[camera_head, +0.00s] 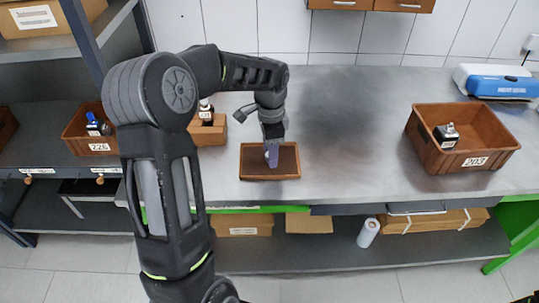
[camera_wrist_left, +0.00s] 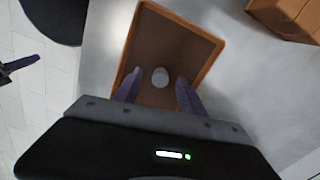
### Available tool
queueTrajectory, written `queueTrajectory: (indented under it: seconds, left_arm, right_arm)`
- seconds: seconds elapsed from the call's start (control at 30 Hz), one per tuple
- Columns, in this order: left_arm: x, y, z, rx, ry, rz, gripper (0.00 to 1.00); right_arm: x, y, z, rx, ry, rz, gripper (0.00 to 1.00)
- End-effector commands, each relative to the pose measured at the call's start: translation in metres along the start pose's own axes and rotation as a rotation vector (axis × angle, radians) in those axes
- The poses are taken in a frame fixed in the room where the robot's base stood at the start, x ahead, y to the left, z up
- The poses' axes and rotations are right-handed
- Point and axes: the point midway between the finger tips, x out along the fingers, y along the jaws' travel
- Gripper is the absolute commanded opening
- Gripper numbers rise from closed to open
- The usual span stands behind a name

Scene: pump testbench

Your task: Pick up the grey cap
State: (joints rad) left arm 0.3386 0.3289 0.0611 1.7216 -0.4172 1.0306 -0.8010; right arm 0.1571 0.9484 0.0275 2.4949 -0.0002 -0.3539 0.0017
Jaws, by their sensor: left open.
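The grey cap (camera_wrist_left: 160,77) is a small light round piece lying in a shallow brown tray (camera_wrist_left: 205,68), which also shows in the head view (camera_head: 270,177). My left gripper (camera_head: 272,155) points down over the tray. In the left wrist view its two purple fingers (camera_wrist_left: 158,92) are apart, one on each side of the cap's line, with nothing between them. I cannot tell how high they are above the cap. In the head view the gripper hides the cap.
A brown bin marked 203 (camera_head: 430,152) stands at the right, near a blue and white box (camera_head: 500,84). The metal bench (camera_head: 350,130) between tray and bin is clear.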

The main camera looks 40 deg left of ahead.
Motion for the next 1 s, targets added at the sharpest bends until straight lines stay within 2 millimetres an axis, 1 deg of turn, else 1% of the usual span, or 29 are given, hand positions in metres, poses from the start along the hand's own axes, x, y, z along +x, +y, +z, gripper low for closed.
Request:
queueTrajectory:
  seconds: [0.57,1.0]
  left_arm:
    - [0.0002,-0.0003,0.0002,-0.001,0.000,-0.001,0.48]
    - [0.0002,-0.0002,0.0002,-0.001,0.000,0.000,0.12]
  right_arm:
    - [0.0003,0.0002,0.0001,0.000,0.000,0.000,0.36]
    - [0.0003,0.0002,0.0001,0.000,0.000,0.000,0.36]
